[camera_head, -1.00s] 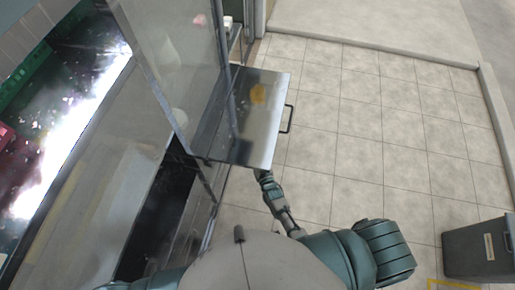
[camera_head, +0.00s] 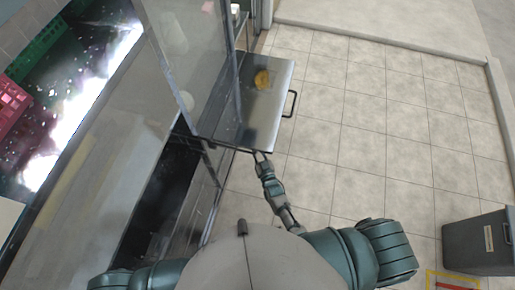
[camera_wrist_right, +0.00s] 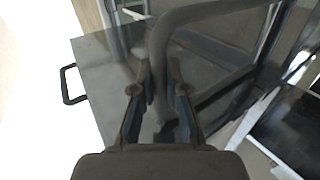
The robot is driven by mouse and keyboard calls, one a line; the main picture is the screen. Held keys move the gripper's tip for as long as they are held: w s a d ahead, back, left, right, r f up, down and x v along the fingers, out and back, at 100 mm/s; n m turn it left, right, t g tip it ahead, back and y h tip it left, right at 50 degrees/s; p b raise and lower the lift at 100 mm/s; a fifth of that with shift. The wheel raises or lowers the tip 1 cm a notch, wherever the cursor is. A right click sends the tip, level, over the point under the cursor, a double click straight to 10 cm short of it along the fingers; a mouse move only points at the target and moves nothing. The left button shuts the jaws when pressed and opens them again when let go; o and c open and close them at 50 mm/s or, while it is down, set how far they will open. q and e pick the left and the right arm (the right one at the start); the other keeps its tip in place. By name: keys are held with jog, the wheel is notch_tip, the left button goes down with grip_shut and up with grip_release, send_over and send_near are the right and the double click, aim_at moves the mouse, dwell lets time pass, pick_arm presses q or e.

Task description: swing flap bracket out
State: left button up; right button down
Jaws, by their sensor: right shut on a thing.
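The flap (camera_head: 262,112) is a flat metal panel standing out level from the machine's side, with a black handle (camera_head: 291,104) on its right edge. It also shows in the right wrist view (camera_wrist_right: 100,65). The flap bracket (camera_wrist_right: 160,45) is a bent grey bar in the right wrist view, running down between the fingers. My right gripper (camera_wrist_right: 160,75) is shut on the bracket under the flap's edge. In the head view my right gripper (camera_head: 261,158) is small at the flap's near edge, and its grip is hard to see. My left gripper is out of view.
A clear upright panel (camera_head: 190,50) stands left of the flap. The long machine counter (camera_head: 95,150) fills the left, with a green crate (camera_head: 38,48) and a red crate (camera_head: 12,108). A grey bin (camera_head: 478,245) stands at lower right. The tiled floor between is clear.

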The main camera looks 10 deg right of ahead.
jog(key=c, duration=1.4)
grip_release()
jog(key=shift+s+a+f, duration=0.15)
jog(key=shift+o, duration=1.1)
jog(key=shift+s+a, duration=0.1)
jog(key=shift+a, duration=0.05)
jog(key=s+d, duration=0.1)
jog(key=s, duration=1.1)
jog(key=shift+d, duration=0.25)
